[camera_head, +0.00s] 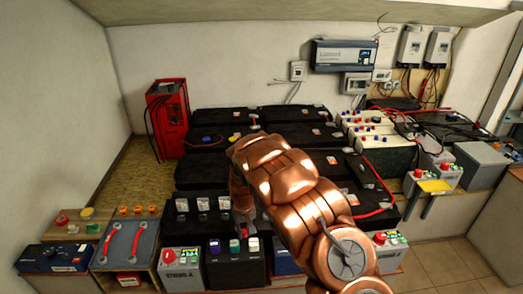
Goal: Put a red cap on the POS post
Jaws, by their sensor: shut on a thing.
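My copper arm reaches across the middle of the view, and my gripper (243,226) points down over the front row of batteries. It is shut on a small red thing that looks like a red cap (244,232), mostly hidden between the fingers. Just below stands a dark battery (235,270) with purple, green and white tops. Left of it is a grey battery marked STRING A (181,272), with a red piece and a green label on top. I cannot read which post is marked POS. A red round piece (62,218) sits on the wooden board at left.
Large black batteries (205,173) fill the bench behind my gripper. A red unit (168,118) stands at back left. My arm hides part of the front right.

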